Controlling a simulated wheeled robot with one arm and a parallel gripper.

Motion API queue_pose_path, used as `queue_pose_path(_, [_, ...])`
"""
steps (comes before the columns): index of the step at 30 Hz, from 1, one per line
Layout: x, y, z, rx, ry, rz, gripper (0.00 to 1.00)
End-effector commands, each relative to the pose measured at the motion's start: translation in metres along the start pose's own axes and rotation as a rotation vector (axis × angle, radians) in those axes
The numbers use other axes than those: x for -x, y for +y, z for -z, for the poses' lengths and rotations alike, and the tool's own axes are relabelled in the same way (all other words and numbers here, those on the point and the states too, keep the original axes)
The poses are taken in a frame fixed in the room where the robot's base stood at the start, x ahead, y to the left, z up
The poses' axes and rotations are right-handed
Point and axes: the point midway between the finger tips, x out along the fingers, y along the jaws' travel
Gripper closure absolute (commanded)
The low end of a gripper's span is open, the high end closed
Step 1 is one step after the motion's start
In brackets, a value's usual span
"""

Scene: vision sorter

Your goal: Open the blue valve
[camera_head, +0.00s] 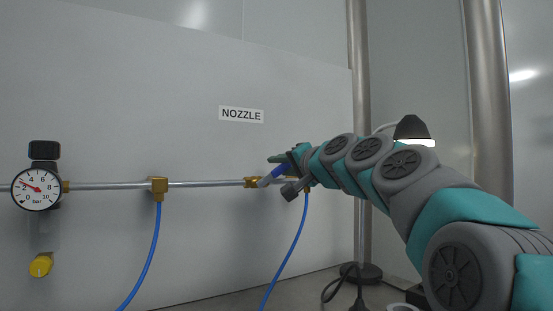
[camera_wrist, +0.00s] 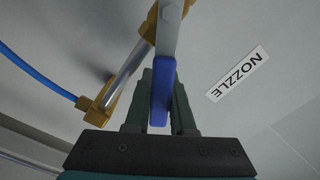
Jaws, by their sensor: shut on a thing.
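The blue valve handle (camera_head: 272,176) is on the brass valve body (camera_head: 252,183) at the right part of the metal pipe, under the NOZZLE label. In the head view the handle slants up to the right, away from the pipe line. In the wrist view the blue handle (camera_wrist: 160,100) stands between the two fingers. My gripper (camera_head: 279,165) is at the handle, and its fingers (camera_wrist: 161,95) are shut on it. The brass valve (camera_wrist: 150,25) shows at the top of the wrist view. My gripper partly hides the handle in the head view.
A pressure gauge (camera_head: 37,188) is at the pipe's left end, above a yellow knob (camera_head: 41,265). A brass tee (camera_head: 158,186) feeds a blue hose (camera_head: 150,250). Another blue hose (camera_head: 288,250) hangs below my gripper. A lamp (camera_head: 413,130) stands behind my arm.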

Motion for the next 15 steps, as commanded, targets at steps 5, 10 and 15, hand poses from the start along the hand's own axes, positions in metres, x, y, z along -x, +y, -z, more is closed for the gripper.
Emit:
queue_pose_path(5, [0.0002, 0.0029, 0.0005, -0.038, 0.0, -0.001, 1.0])
queue_pose_path(10, [0.0002, 0.0038, 0.0003, -0.049, 0.0, 0.0, 1.0])
queue_pose_path(15, [0.0002, 0.0039, 0.0004, -0.049, 0.0, 0.0, 1.0])
